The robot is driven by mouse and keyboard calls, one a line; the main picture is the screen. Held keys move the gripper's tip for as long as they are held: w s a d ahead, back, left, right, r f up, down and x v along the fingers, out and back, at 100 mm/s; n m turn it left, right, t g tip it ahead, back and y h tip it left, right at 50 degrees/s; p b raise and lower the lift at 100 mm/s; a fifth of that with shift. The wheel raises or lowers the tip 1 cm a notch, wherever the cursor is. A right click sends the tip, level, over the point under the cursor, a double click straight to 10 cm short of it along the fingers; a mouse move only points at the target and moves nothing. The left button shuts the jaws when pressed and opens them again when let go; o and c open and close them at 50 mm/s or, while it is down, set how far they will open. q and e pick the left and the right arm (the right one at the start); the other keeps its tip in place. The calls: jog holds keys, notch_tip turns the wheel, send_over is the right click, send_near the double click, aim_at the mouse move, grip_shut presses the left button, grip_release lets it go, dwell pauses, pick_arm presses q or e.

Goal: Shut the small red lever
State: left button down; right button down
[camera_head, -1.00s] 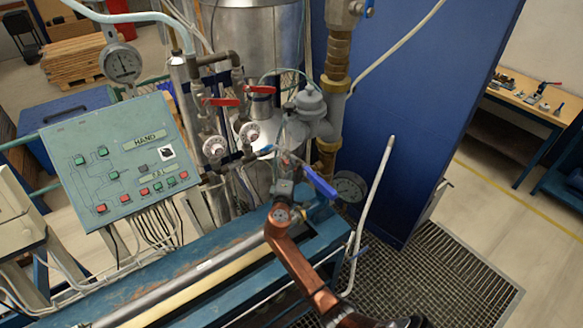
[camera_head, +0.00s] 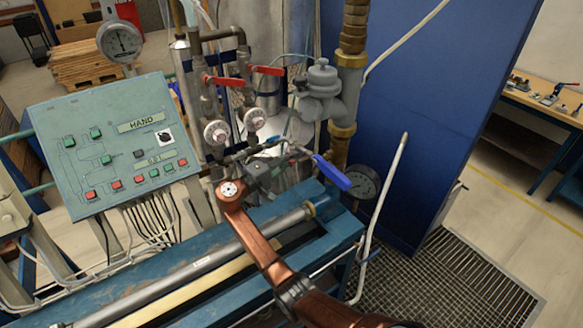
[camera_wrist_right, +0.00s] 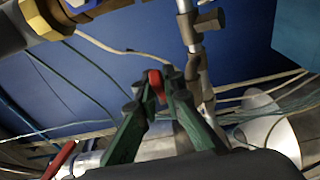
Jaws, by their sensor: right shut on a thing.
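The small red lever (camera_wrist_right: 155,80) shows as a red tip between the green fingers of my right gripper (camera_wrist_right: 155,92) in the right wrist view. The fingers are shut on it. In the head view my right gripper (camera_head: 277,162) is at the pipework, just left of the blue lever, and its body hides the small red lever there. My copper-coloured right arm reaches in from the bottom. My left gripper is not in view.
Two larger red levers (camera_head: 222,80) (camera_head: 268,70) sit above two dial knobs. A blue lever (camera_head: 332,173) and a round gauge (camera_head: 362,182) are close on the right. A green control panel (camera_head: 110,145) stands left, and a blue bench frame (camera_head: 325,235) lies below.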

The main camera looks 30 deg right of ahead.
jog(key=shift+w+a+f+m+g+b, duration=0.15)
jog(key=shift+m+g+b, duration=0.4)
jog(key=shift+g+b, duration=0.35)
jog(key=shift+w+a+r+m+g+b, duration=0.1)
jog(key=shift+w+a+m+g+b, duration=0.1)
jog(key=shift+m+g+b, duration=0.55)
jog(key=shift+w+a+f+m+g+b, duration=0.15)
jog(key=shift+m+g+b, duration=0.25)
jog(key=shift+g+b, duration=0.65)
jog(key=shift+r, duration=0.15)
jog(key=c, duration=2.3)
grip_release()
jog(key=a, duration=0.4)
jog(key=w+a, duration=0.1)
jog(key=a, duration=0.7)
jog(key=shift+w, duration=0.4)
jog(key=shift+c, duration=0.2)
